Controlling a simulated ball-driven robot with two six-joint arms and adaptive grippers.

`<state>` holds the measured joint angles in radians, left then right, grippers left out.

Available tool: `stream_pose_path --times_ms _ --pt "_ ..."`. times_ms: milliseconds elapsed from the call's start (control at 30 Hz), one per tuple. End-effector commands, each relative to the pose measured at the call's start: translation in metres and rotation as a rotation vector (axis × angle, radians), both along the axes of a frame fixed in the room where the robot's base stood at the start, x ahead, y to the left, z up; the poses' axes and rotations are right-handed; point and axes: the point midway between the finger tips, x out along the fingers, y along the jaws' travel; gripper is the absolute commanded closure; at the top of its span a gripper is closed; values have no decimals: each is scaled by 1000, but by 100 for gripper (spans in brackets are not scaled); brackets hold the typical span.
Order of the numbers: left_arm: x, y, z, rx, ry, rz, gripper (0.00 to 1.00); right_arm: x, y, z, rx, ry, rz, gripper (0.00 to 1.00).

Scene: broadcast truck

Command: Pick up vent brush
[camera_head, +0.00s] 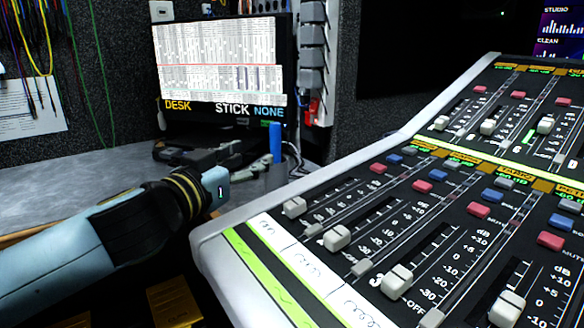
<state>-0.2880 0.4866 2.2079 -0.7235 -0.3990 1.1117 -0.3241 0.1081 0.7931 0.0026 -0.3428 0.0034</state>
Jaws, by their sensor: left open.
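My left gripper (258,160) reaches in from the left over the grey desk, behind the console's near left corner. Its jaws are open, with the tips pointing right. A small upright blue piece (275,143) stands right at the fingertips. It may be the vent brush, but its shape is too small and partly covered to be sure. Its lower end is hidden behind the fingers, and I cannot tell whether they touch it. My right gripper is not in view.
A large mixing console (215,238) with raised faders fills the right side, close to my left arm. A monitor (220,70) stands behind the gripper. Coloured cables (95,60) hang at the left. The grey desk (75,182) is clear at left.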

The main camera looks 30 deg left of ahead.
Motion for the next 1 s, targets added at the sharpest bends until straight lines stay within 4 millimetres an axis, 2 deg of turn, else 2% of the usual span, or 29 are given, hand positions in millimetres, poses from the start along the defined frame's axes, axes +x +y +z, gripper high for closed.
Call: stream_pose_path --times_ms 233,467,700,833,1000 --pt "39 4 1 -2 -3 3 50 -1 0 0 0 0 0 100" --pt "59 6 1 -1 -2 0 50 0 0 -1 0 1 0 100" --pt "95 16 1 -2 -1 2 50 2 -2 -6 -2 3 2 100" --pt "105 16 1 -1 1 0 50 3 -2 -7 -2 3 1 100" --pt "105 16 2 0 1 -1 50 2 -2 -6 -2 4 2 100"
